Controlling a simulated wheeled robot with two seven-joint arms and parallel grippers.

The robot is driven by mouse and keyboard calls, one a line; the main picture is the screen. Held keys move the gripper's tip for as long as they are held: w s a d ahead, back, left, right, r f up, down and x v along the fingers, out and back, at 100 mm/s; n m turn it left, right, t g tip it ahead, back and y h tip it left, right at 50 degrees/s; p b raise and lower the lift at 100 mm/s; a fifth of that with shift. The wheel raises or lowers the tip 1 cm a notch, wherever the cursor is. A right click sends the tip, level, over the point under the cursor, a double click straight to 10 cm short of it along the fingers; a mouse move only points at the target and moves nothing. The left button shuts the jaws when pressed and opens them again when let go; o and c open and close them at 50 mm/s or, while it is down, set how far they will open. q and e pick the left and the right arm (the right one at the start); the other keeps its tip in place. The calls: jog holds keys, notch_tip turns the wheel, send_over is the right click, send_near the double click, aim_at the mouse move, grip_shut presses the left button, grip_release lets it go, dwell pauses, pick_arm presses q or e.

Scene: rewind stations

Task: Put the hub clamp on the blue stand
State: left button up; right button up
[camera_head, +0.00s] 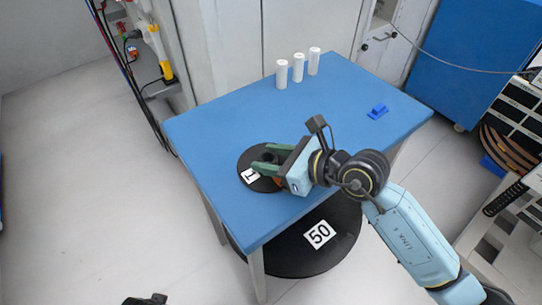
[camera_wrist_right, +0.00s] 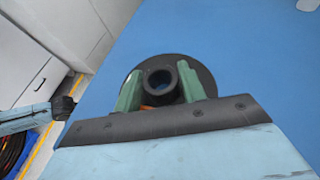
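A dark ring-shaped hub with an orange part (camera_wrist_right: 158,101), seemingly the hub clamp, sits at the middle of a black disc (camera_head: 246,160) on the blue table. My right gripper (camera_head: 271,159) has its two green fingers on either side of the hub, low over the disc. The fingers also flank it in the right wrist view (camera_wrist_right: 160,88); I cannot tell whether they press on it. The small blue stand (camera_head: 377,111) is on the table toward the right and looks empty. A dark tip at the bottom edge (camera_head: 146,299) seems to be my left gripper, mostly cut off.
The blue table (camera_head: 225,125) has three white cylinders (camera_head: 298,67) along its back edge. The tabletop between disc and stand is clear. A large black disc marked 50 (camera_head: 319,234) lies below the table's front edge. Shelving (camera_head: 510,120) stands at right.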

jog(key=o, duration=0.3)
jog(key=shift+o, duration=0.2)
jog(key=shift+r, duration=0.2)
jog(key=p+v, duration=0.2)
jog(key=v, duration=1)
pick_arm(q)
jog(key=s+f, duration=0.3)
jog(key=f, duration=0.1)
jog(key=shift+s+a, duration=0.35)
